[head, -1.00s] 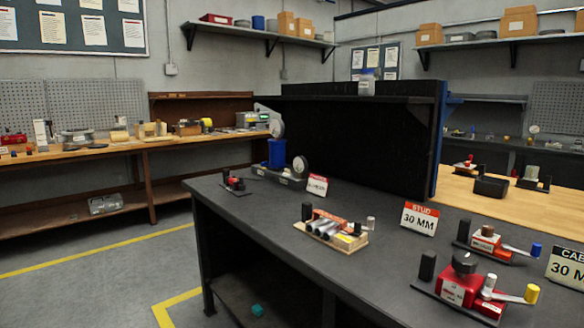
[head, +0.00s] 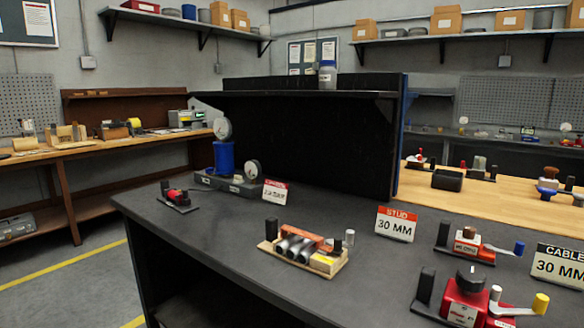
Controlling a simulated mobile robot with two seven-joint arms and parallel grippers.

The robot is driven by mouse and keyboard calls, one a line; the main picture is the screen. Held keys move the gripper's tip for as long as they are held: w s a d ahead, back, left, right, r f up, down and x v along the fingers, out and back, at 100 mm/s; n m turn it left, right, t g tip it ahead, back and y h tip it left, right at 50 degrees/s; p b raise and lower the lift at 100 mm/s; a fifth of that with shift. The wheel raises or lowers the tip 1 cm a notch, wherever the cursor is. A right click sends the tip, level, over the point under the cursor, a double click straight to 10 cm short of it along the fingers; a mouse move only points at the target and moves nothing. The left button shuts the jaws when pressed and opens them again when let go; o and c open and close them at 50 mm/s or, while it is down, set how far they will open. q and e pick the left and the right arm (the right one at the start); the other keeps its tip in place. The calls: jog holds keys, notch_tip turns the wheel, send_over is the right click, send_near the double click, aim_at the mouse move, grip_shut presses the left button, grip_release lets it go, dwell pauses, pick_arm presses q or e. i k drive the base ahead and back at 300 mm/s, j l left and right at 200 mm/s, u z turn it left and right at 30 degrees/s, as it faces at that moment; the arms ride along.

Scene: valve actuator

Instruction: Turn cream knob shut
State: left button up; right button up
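No knob that I can clearly tell as cream is in view. On the dark bench, a red valve unit (head: 464,303) has a black knob on top and a pale lever ending in a yellow knob (head: 541,303). Behind it, a smaller red and white unit (head: 467,243) has a lever ending in a blue knob (head: 519,248). Units on the far wooden bench, one with a brownish knob (head: 549,172), are too small to make out. Neither gripper is in view.
The dark bench (head: 240,239) has clear top at its front left. Its black back panel (head: 290,135) carries a shelf with a jar (head: 327,75). Sign cards (head: 396,224) and a gauge unit with a blue cylinder (head: 225,158) stand on it. Another bench (head: 110,145) runs along the left wall.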

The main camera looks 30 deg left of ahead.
aim_at(238, 179)
jog(key=i+j+z, duration=0.1)
jog(key=j+z, duration=0.2)
jog(key=j, duration=0.8)
jog(key=j+z, duration=0.3)
jog(key=j, duration=0.8)
